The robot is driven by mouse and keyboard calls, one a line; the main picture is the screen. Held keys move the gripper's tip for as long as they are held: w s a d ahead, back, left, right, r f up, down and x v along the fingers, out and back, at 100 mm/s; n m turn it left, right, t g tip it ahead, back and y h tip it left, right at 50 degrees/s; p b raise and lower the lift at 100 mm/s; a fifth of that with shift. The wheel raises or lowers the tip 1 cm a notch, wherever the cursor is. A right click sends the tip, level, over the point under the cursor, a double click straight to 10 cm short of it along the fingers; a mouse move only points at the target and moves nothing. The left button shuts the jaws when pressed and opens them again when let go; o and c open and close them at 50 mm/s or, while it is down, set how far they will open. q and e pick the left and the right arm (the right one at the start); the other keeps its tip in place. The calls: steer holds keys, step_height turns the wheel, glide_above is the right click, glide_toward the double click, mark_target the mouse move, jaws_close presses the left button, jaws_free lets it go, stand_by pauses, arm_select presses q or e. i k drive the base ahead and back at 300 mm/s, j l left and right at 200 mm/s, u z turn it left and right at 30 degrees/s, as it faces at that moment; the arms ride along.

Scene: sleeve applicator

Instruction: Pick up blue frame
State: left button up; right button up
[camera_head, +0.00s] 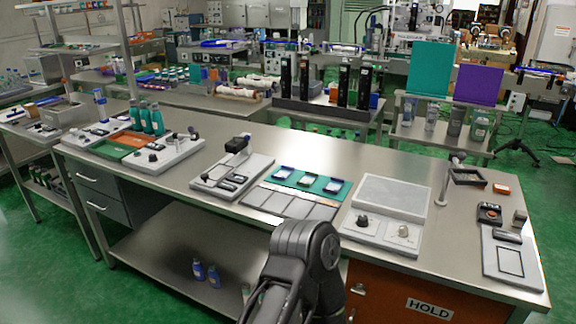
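Three small blue-edged frames with pale centres lie in a row on a teal mat (295,186) near the middle of the steel bench. They are the left frame (283,172), the middle frame (308,180) and the right frame (334,187). They are small here, and I cannot tell which one the task means. A dark grey link of one of my arms rises at the bottom centre, in front of the bench. No gripper fingers show, and neither gripper is in view.
Grey plates (285,203) lie in front of the mat. A grey device (231,175) stands to the left and a white box with knobs (388,212) to the right. Green bottles (145,117) stand at the far left. A slim post (446,180) stands farther right.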

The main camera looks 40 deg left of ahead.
mark_target(286, 171)
steer(key=k+j, duration=0.1)
steer(key=j, duration=0.35)
steer(key=k+j, duration=0.15)
steer(key=j, duration=0.3)
steer(key=k+j, duration=0.1)
steer(key=j, duration=0.35)
steer(key=k+j+z, duration=0.1)
steer(key=j, duration=0.3)
steer(key=k+j, duration=0.15)
steer(key=j, duration=0.3)
